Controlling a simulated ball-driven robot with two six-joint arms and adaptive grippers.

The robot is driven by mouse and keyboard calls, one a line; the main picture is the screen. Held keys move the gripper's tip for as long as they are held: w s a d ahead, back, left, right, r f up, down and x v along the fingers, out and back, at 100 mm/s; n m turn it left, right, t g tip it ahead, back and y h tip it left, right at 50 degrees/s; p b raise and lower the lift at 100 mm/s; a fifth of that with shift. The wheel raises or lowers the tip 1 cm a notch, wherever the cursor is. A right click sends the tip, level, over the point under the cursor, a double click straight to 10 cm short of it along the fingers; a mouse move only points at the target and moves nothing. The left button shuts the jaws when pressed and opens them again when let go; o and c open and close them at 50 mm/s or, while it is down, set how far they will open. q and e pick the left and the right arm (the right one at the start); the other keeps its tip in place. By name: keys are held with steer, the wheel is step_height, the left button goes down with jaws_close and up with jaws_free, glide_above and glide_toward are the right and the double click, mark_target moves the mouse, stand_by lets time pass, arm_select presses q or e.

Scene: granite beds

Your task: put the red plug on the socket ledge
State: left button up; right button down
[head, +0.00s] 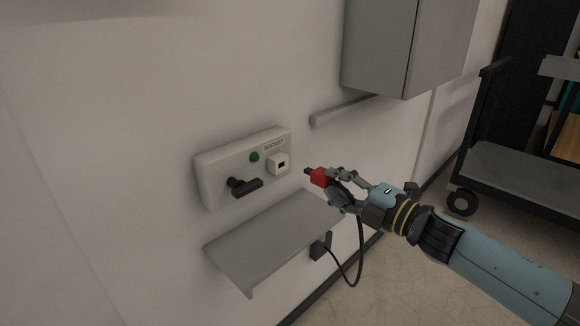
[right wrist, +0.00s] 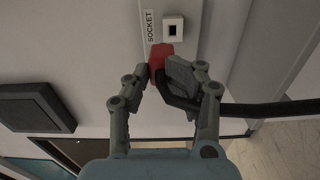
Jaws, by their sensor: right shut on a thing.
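The red plug (head: 319,177) is held in my right gripper (head: 335,187), which is shut on it. The plug's dark tip points left toward the white socket (head: 279,163) on the wall panel, with a gap between them. In the right wrist view the red plug (right wrist: 159,58) sits between the fingers (right wrist: 165,80), just below the socket opening (right wrist: 173,31). The grey socket ledge (head: 270,236) juts from the wall under the panel. It is bare, and the plug is above its right end. A black cable hangs from the plug. My left gripper is not in view.
The wall panel (head: 218,182) carries a dark handle (head: 246,187) and a green button (head: 254,156). A grey cabinet (head: 393,45) and a rail (head: 342,109) are above. The cable loops to a dark box (head: 320,246) beside the ledge. A dark cart (head: 520,170) stands at right.

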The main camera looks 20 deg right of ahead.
steer(key=shift+s+d+r, duration=0.25)
steer(key=shift+s+r, duration=0.15)
steer(key=shift+s, duration=0.35)
